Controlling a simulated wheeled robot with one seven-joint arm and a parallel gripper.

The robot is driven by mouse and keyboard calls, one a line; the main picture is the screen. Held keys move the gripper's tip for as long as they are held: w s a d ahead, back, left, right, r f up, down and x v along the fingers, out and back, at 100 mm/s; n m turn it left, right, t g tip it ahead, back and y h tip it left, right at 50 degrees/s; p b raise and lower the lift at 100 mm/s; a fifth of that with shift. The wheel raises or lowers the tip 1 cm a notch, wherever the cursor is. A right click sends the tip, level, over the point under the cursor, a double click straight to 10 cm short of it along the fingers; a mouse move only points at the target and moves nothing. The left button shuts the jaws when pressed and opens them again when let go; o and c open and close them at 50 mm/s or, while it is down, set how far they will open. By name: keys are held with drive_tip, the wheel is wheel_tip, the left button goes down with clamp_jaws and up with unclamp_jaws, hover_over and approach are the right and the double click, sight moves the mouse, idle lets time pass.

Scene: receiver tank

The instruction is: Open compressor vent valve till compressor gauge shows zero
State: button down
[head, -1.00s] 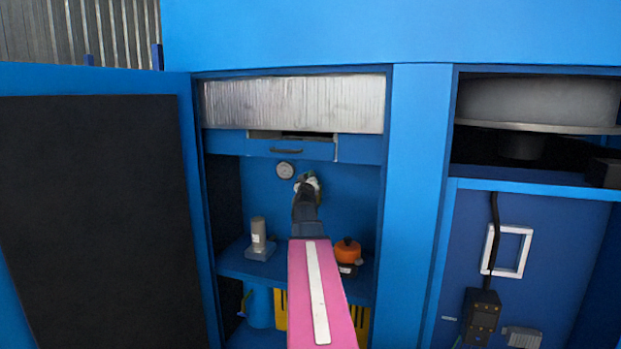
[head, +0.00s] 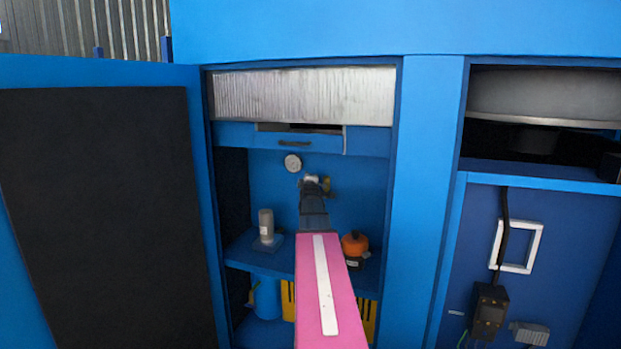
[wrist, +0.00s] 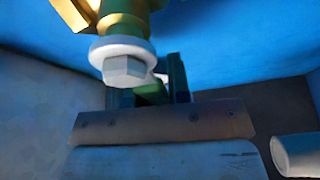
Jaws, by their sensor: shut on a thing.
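The compressor gauge (head: 292,163) is a small round pale dial on the blue back wall of the open cabinet; its needle is too small to read. The vent valve (head: 327,184) sits just below and right of it, mostly hidden behind my gripper (head: 312,183). In the wrist view the brass valve body (wrist: 122,22) fills the upper left, with a white collar and hex nut (wrist: 122,65) beneath. My gripper (wrist: 165,85) is shut on the valve handle, which shows as a small greenish piece (wrist: 150,95) beside the nut. The handle's angle is hard to tell.
A grey cylinder on a base (head: 266,228) stands on the shelf left of my arm, and an orange pot-like object (head: 355,244) stands right of it. A drawer front (head: 230,135) is above. The dark-panelled door (head: 95,220) stands open at left.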

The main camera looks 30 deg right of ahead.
drive_tip(key=shift+a+f+n+g+y, duration=0.1)
drive_tip(key=shift+f+n+g+y, duration=0.3)
drive_tip(key=shift+f+n, duration=0.65)
drive_tip(key=shift+r+n, duration=0.15)
drive_tip(key=shift+n, duration=0.1)
drive_tip(key=c, duration=1.1)
unclamp_jaws()
drive_tip(key=shift+w, duration=0.1)
drive_tip(key=shift+o, duration=0.2)
drive_tip(key=v, duration=1.1)
drive_tip(key=shift+w, duration=0.1)
